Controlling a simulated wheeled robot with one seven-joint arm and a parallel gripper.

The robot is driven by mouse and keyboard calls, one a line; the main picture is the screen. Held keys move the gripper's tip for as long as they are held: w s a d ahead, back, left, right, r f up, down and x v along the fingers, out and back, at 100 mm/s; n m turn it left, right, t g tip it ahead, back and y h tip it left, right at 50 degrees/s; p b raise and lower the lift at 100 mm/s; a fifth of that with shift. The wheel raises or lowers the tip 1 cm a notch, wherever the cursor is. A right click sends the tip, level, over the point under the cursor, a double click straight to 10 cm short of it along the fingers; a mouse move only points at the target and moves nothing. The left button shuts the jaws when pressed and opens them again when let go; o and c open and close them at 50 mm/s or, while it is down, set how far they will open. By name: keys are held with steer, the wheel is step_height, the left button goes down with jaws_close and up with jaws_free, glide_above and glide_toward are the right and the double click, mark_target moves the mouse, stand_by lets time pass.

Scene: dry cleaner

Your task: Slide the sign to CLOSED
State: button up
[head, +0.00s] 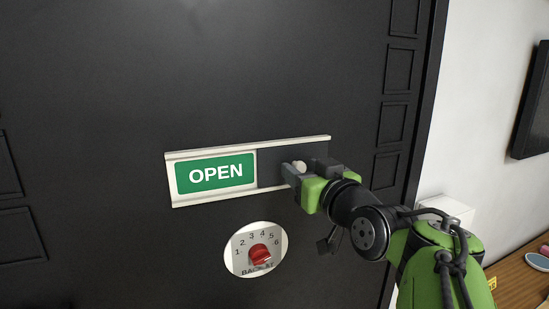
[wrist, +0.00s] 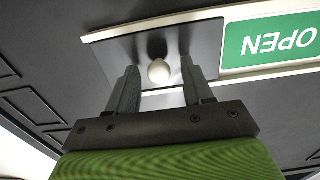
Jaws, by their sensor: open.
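The sliding sign sits in a pale frame on a dark door. Its left part shows a green OPEN panel (head: 215,174), and a dark grey slider plate (head: 271,168) covers the right part. A round pale knob (head: 299,166) stands out from the plate. My gripper (head: 296,172) is at the knob. In the wrist view, the knob (wrist: 159,71) lies between the two open fingers of my gripper (wrist: 160,82), with gaps showing on both sides. The green OPEN panel (wrist: 268,42) appears upside down there. Any wording under the plate is hidden.
Below the sign is a round white dial (head: 243,258) with a red knob (head: 260,254) and numbers. To the right are a white wall (head: 480,110), a dark wall panel (head: 533,105) and a wooden counter (head: 520,275). The door surface left of the sign is clear.

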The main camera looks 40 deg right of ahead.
steer(key=shift+w+d, duration=0.1)
steer(key=shift+w, duration=0.1)
steer(key=shift+s+a+r, duration=0.2)
steer(key=shift+s, duration=0.5)
steer(key=shift+c, duration=0.5)
steer(key=shift+w+f, duration=0.1)
steer(key=shift+w, duration=0.2)
steer(key=c, duration=0.5)
jaws_close()
